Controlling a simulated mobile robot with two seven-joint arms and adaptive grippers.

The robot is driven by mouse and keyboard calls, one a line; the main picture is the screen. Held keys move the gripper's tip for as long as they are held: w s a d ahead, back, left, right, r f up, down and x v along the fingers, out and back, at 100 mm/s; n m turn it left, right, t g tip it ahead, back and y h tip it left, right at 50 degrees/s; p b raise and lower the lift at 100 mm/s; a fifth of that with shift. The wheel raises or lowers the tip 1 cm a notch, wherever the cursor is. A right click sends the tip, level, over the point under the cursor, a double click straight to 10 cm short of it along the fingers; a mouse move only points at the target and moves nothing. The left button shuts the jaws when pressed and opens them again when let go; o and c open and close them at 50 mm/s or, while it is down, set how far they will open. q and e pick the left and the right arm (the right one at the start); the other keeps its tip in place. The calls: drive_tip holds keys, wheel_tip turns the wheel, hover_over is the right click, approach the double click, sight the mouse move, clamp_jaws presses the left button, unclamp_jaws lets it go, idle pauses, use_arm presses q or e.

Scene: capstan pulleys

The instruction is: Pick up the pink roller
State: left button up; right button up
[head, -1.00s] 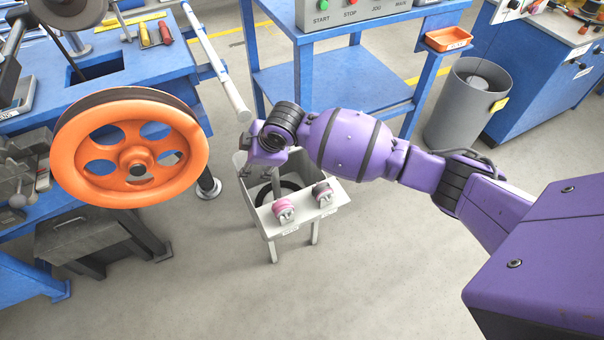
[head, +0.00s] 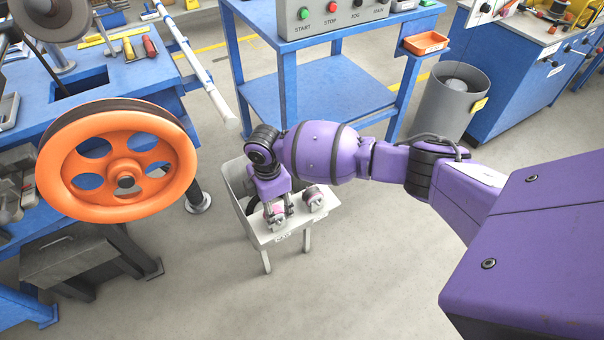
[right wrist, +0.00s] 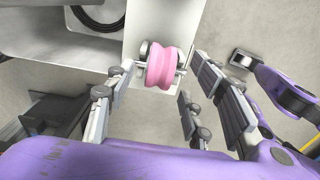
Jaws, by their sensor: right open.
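The pink roller (right wrist: 162,68) sits in its small metal bracket on the white shelf (right wrist: 140,25) of a bin stand. In the right wrist view it lies at the fingertips of my right gripper (right wrist: 161,74). One finger is to its left and the other to its right. The fingers are open, with a gap between the right one and the roller. In the head view my right gripper (head: 277,207) points down over the shelf and partly hides this roller. A second roller (head: 314,196) stands on the shelf to the right. My left gripper is in neither view.
The grey bin (head: 235,185) behind the shelf holds a dark ring. A large orange wheel (head: 118,165) stands at the left. A blue bench (head: 318,88) is behind, and a grey waste bin (head: 447,103) at the back right. The floor in front is clear.

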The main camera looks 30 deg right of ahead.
drive_tip(key=shift+w+f, duration=0.15)
drive_tip(key=shift+f, duration=0.3)
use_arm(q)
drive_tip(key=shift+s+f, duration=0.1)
use_arm(e)
drive_tip(key=shift+a+r, duration=0.1)
clamp_jaws()
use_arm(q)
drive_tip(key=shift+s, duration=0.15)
use_arm(e)
drive_tip(key=shift+r, duration=0.1)
